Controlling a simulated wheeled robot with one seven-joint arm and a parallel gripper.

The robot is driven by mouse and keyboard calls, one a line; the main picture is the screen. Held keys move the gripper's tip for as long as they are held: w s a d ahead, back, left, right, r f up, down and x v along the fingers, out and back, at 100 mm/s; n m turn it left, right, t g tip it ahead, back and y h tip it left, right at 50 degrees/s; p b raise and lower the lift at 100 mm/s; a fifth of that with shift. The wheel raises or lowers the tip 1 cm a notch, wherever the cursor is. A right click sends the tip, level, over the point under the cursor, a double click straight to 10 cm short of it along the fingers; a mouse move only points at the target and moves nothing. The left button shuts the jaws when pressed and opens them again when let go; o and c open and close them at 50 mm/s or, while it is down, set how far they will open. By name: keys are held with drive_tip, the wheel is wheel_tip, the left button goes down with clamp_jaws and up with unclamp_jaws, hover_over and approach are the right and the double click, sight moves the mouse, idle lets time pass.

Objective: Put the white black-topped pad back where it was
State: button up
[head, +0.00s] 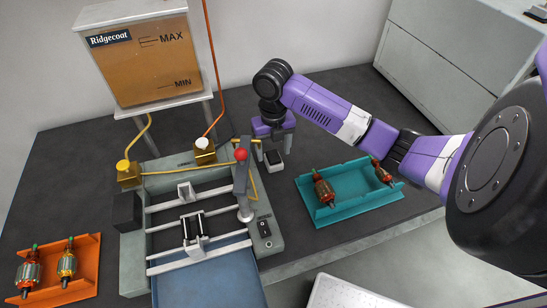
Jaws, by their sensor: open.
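The white pad with a black top (274,160) sits on the dark bench, just right of the grey winding machine (131,255). My gripper (271,147) points down right at the pad, with its purple body above it. The jaws are open. The fingers are small and partly hidden here, so I cannot tell whether they stand around the pad or just behind it. Inside the machine, a white holder with black uprights (196,236) sits on the pale rails.
A teal tray (345,180) with two armatures lies right of the pad. An orange tray (88,285) with two more is at the lower left. A red-knobbed lever (241,170) rises near my gripper. A brown tank (150,60) stands behind.

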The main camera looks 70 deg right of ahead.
sight(274, 155)
wheel_tip(274, 155, up, 8)
drive_tip(key=shift+r+b, duration=0.15)
drive_tip(key=shift+b, duration=0.25)
drive_tip(key=shift+s, duration=0.1)
idle(0.4)
